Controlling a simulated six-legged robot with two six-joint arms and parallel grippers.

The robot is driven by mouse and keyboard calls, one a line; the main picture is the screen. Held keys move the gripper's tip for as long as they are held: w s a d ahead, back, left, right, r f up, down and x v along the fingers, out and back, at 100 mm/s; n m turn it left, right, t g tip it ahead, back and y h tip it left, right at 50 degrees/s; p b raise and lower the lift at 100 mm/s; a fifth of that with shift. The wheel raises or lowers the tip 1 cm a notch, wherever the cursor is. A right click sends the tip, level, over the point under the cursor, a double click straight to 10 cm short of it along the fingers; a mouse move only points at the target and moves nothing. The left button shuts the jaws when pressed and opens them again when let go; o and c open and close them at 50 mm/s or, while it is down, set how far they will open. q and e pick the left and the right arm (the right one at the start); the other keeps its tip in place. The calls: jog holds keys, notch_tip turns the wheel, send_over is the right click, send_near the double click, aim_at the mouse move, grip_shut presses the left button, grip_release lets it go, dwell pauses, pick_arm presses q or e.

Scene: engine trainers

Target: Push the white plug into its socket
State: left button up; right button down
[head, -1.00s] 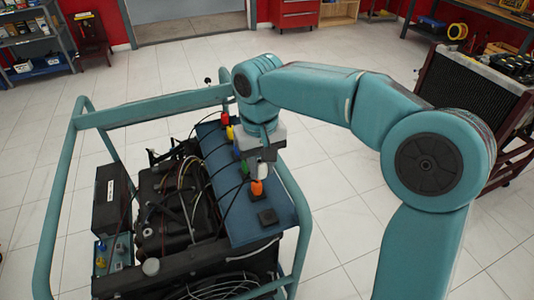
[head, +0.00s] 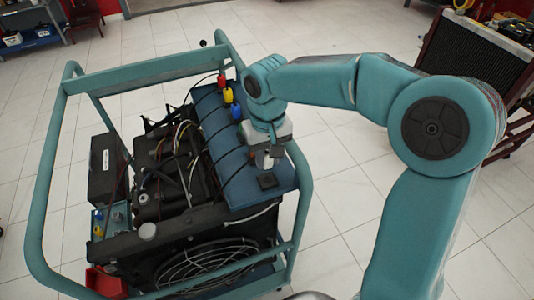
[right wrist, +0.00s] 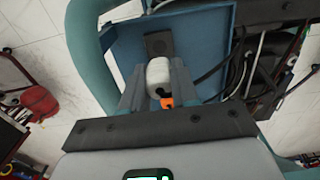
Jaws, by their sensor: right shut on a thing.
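The white plug (right wrist: 158,72) is between the two fingers of my right gripper (right wrist: 156,85) in the right wrist view, and the gripper is shut on it. In the head view, my right gripper (head: 268,158) hangs over the front end of the blue panel (head: 232,185), and its fingers hide most of the plug. A square black socket (head: 267,181) is on the panel just in front of the fingers. It also shows just past the plug in the right wrist view (right wrist: 158,44). I cannot tell whether plug and socket touch. My left gripper is not in view.
An orange plug (right wrist: 167,102) shows close by the white one. Red (head: 221,80), yellow (head: 228,95) and blue (head: 237,112) plugs stand farther along the panel, with black cables. A teal tube frame (head: 302,200) surrounds the engine, close to my right gripper.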

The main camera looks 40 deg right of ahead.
aim_at(267, 180)
notch_tip(267, 180, down, 5)
jog(key=b, duration=0.3)
jog(key=shift+b, duration=0.3)
jog(key=shift+r, duration=0.1)
dwell(1.5)
jog(key=shift+f+b, duration=0.35)
jog(key=shift+f, duration=0.3)
dwell(0.3)
jog(key=c, duration=0.8)
grip_release()
notch_tip(267, 180, up, 16)
jog(key=shift+r+p, duration=0.2)
jog(key=shift+p, duration=0.95)
